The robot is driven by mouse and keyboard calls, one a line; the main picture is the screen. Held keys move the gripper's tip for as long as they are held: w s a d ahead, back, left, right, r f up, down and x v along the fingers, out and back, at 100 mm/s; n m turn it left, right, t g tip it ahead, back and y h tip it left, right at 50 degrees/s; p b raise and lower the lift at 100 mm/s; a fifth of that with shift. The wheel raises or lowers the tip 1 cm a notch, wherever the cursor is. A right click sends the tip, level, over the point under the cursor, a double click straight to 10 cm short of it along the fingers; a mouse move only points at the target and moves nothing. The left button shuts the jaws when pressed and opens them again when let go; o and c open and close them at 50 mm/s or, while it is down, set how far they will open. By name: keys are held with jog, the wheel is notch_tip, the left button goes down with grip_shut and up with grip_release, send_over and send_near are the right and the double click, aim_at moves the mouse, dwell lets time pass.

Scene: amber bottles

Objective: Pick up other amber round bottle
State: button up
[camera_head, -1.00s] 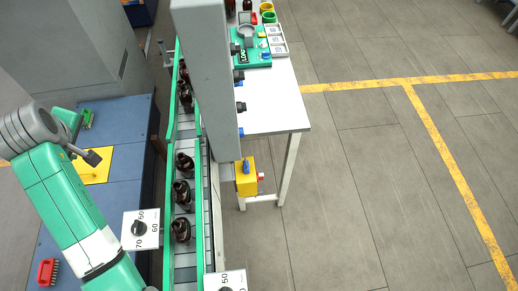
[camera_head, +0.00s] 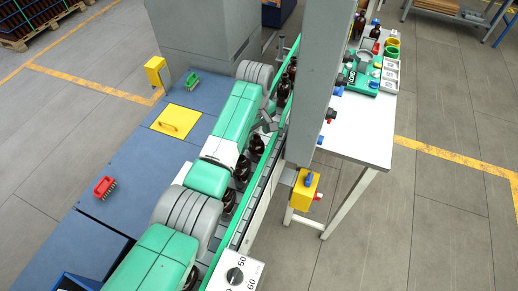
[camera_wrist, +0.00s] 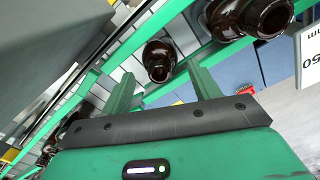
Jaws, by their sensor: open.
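Several dark amber round bottles stand on the green-railed conveyor (camera_head: 231,235). In the head view, one bottle (camera_head: 257,146) stands just below my gripper (camera_head: 267,123), with another (camera_head: 243,168) and a third (camera_head: 228,198) nearer along the belt. More bottles (camera_head: 290,72) stand at the far end. In the wrist view, my gripper (camera_wrist: 162,72) is open, with its two green fingers apart. One amber bottle (camera_wrist: 159,61) shows beyond and between the fingertips, its mouth towards the camera. It appears untouched. Two more bottles (camera_wrist: 228,18) (camera_wrist: 265,14) are at the upper right.
Green guide rails run along both belt sides. A grey column (camera_head: 318,80) stands close to the belt, with a white table (camera_head: 362,135) and a yellow switch box (camera_head: 304,188) beyond. A blue bench (camera_head: 130,165) lies left. A white dial panel (camera_head: 236,273) is at the near end.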

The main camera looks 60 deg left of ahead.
aim_at(256, 144)
notch_tip(256, 144, down, 5)
jog(key=shift+f, duration=0.1)
jog(key=c, duration=0.8)
notch_tip(256, 144, up, 10)
jog(key=shift+r, duration=0.1)
